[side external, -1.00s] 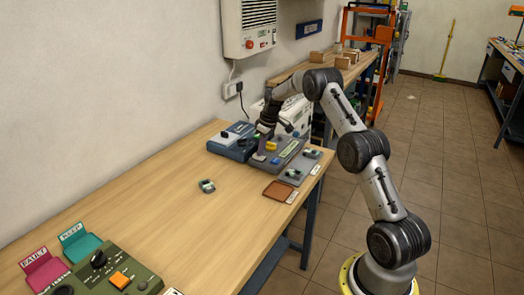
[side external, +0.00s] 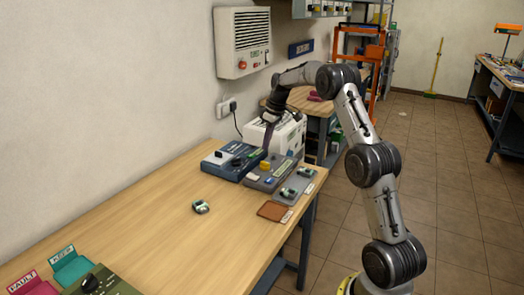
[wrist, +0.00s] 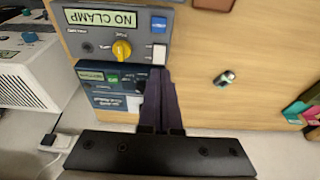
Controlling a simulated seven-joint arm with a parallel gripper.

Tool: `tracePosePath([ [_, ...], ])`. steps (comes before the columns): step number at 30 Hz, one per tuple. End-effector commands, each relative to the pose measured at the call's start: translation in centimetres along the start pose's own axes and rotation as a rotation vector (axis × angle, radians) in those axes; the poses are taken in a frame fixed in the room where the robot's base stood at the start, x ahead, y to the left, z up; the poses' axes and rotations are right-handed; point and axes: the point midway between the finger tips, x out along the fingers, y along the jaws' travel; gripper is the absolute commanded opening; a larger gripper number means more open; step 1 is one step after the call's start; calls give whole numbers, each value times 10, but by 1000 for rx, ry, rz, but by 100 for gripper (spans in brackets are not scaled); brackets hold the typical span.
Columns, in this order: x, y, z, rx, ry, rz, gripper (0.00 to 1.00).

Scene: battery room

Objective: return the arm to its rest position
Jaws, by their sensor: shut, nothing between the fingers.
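My gripper (side external: 267,146) hangs from the bent arm above the far end of the wooden bench in the side external view, fingers pointing down. In the wrist view its dark fingers (wrist: 160,75) are together with nothing between them. They overlap the edges of a grey device (wrist: 75,30), which has a yellow knob and a NO CLAMP label, and a dark blue device (wrist: 85,85). No contact with either device can be made out. The arm is raised in an arch over the bench end, with its base at the lower right.
A small cell-like object (side external: 201,207) lies alone on the bench (side external: 150,225). A brown tray (side external: 272,211) is at the bench's right edge. A white machine (side external: 285,135) stands behind the devices. A wall box (side external: 243,42) hangs above. The tiled floor at right is clear.

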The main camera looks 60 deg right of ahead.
Motion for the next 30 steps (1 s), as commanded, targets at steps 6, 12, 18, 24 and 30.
tracePosePath([
  [6, -5, 0, 1, 0, 0, 0, 0],
  [12, -5, 0, 1, -1, 0, 0, 0],
  [18, -34, -27, -25, -65, 48, 23, 0],
  [24, -121, -117, -44, -216, 145, 61, 0],
  [30, -185, -208, -12, -304, 215, 73, 0],
])
